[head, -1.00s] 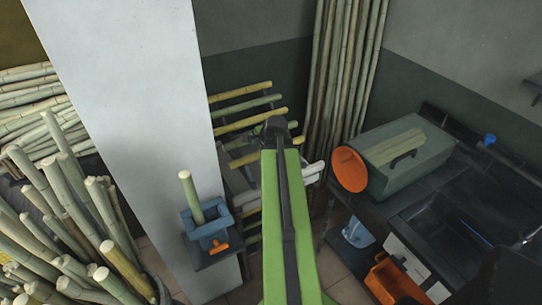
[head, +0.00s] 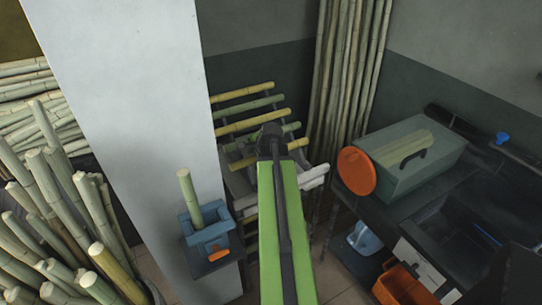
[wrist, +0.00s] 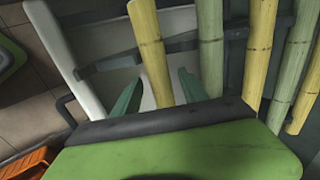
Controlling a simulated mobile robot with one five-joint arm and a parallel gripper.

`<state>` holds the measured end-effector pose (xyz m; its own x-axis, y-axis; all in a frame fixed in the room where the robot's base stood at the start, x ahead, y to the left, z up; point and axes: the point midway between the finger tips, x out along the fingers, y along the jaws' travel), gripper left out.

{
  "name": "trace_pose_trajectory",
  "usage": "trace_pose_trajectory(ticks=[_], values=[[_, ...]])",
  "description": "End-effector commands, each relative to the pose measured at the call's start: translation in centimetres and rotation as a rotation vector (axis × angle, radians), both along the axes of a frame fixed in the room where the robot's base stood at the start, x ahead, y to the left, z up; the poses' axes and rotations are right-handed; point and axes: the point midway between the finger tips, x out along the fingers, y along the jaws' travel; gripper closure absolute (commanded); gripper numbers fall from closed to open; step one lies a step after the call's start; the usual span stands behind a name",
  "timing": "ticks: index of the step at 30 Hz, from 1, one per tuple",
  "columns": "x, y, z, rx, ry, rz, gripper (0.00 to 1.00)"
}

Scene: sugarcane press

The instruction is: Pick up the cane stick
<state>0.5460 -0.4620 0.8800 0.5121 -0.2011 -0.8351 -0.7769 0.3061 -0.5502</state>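Several cane sticks, yellow and green, lie in a rack (head: 222,160) behind my arm in the head view. A yellow cane stick (head: 252,121) there slants up to the right. In the wrist view, my gripper (wrist: 158,88) is open, its two green fingers spread. The end of a yellow cane stick (wrist: 149,45) shows between and beyond the fingers; I cannot tell whether they touch it. Green (wrist: 210,50) and yellow (wrist: 260,45) sticks run beside it on the right. In the head view the fingers are hidden by my arm.
A pale cane piece (head: 190,198) stands upright in a blue clamp (head: 208,237) beside a white pillar (head: 140,90). Cut canes (head: 50,190) crowd the left. A grey-green box (head: 415,160) with an orange disc (head: 356,171) sits on a dark counter at right. An orange crate (head: 400,285) stands below.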

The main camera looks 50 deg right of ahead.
Motion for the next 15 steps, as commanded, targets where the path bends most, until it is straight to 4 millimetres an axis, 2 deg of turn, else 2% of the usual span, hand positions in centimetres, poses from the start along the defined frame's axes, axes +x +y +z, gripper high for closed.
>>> trace_pose_trajectory(ticks=[1, 11, 15], values=[[-0.07, -0.09, 0.03, 0.0, 0.0, -0.001, 0.57], [-0.26, -0.37, 0.02, 0.0, 0.0, -0.006, 1.0], [-0.29, -0.39, 0.03, -0.001, 0.0, -0.006, 1.0]])
